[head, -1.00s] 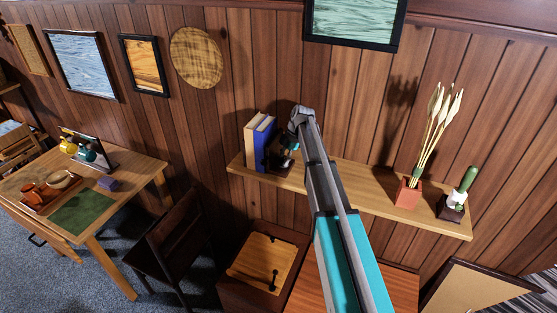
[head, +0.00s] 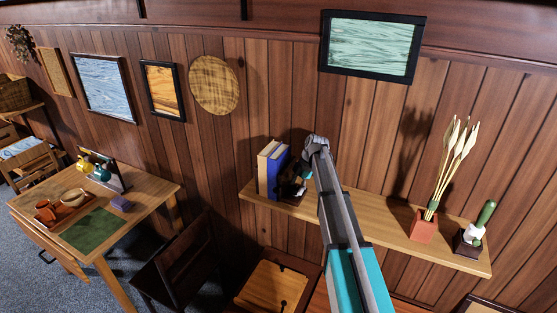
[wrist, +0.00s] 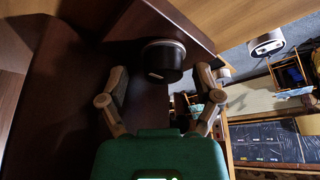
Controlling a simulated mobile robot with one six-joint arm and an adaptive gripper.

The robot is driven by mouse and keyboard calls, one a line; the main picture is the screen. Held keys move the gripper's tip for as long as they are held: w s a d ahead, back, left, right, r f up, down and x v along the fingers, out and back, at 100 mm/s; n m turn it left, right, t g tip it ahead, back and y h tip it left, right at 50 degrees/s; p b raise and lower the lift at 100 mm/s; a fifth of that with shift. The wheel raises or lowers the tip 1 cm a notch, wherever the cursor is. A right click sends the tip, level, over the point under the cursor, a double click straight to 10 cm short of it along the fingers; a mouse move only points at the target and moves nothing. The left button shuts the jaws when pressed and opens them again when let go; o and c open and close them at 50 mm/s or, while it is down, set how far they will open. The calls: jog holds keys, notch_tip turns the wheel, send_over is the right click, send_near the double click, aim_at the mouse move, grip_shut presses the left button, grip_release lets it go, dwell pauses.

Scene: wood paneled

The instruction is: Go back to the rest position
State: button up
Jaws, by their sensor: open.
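My gripper (wrist: 163,95) is open in the wrist view, with its two fingers spread apart. A dark round object with a pale rim (wrist: 163,62) shows just beyond and between the fingertips; I cannot tell whether they touch it. In the head view my gripper (head: 292,186) is at the left part of the wall shelf (head: 370,222), just right of the books. My arm partly hides it there, and its fingers are too small and dark to make out.
A cream book (head: 264,170) and a blue book (head: 278,172) stand beside my gripper. A red pot with pale stems (head: 422,226) and a small cactus (head: 486,214) stand at the shelf's right. A laid table (head: 150,190) and a dark chair (head: 180,265) are at left.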

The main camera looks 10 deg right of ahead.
notch_tip(320, 180, up, 9)
jog(key=p, duration=0.9)
jog(key=shift+s, duration=0.1)
jog(key=shift+r+p, duration=0.6)
jog(key=shift+s+f, duration=0.1)
jog(key=shift+s, duration=0.5)
jog(key=shift+s, duration=0.1)
